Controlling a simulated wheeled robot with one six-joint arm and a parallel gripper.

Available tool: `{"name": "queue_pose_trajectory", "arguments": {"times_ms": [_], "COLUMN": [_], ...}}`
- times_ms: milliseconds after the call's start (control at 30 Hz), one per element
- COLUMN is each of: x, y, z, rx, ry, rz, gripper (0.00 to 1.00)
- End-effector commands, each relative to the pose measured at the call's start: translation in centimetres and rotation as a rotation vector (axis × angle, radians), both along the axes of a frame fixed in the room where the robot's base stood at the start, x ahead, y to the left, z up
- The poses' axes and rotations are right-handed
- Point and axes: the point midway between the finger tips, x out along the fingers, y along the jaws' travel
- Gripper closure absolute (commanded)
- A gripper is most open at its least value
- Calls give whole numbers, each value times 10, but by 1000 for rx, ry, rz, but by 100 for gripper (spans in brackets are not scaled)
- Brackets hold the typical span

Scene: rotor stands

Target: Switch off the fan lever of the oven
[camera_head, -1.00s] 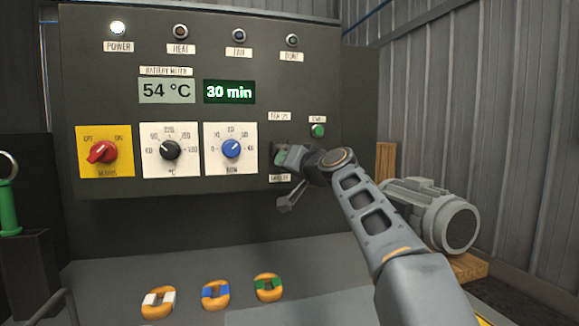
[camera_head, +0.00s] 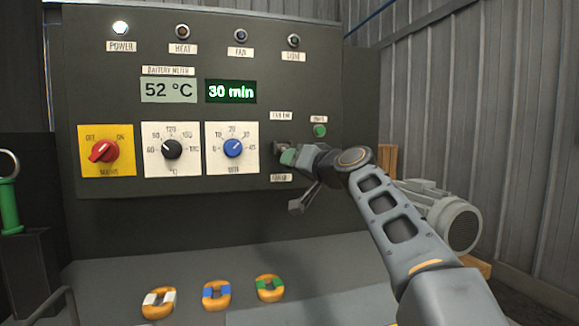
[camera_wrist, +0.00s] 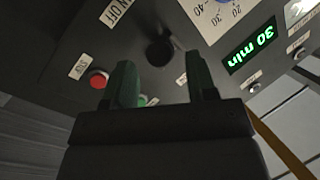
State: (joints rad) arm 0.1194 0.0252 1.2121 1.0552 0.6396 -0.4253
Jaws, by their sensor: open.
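The fan lever (camera_head: 279,149) is on the right part of the dark oven panel, between a label above and a label below. Only a dark piece of it shows in the head view, and my gripper covers the rest, so its position is unclear. In the wrist view a dark round knob (camera_wrist: 158,52), seemingly the lever, sits just beyond the fingertips near an "OFF" label (camera_wrist: 115,12). My gripper (camera_head: 290,157) has green fingers and points at the panel. In the wrist view its fingers (camera_wrist: 163,78) are apart with nothing gripped. I cannot tell whether it touches the lever.
A green button (camera_head: 320,131) is right of the lever, and a red button (camera_wrist: 98,80) shows in the wrist view. A yellow switch (camera_head: 104,151) and two dials are left. The power lamp (camera_head: 119,28) is lit; the fan lamp (camera_head: 241,37) looks dark. A grey motor (camera_head: 450,220) stands right.

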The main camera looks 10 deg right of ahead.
Motion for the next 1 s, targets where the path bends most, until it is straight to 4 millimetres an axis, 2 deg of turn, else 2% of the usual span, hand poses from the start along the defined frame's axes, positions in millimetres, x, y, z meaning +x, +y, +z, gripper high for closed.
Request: {"name": "queue_pose_trajectory", "arguments": {"times_ms": [33, 200, 500, 700, 1000], "x": [-11, -44, -83, -92, -93], "y": [-6, -20, -38, -42, -42], "z": [-1, 0, 1, 1, 1], "rx": [0, -1, -1, -1, 0], "ry": [-3, -3, -1, 0, 0], "rz": [-5, -5, -3, -1, 0], "gripper": [48, 48, 48, 48, 48]}}
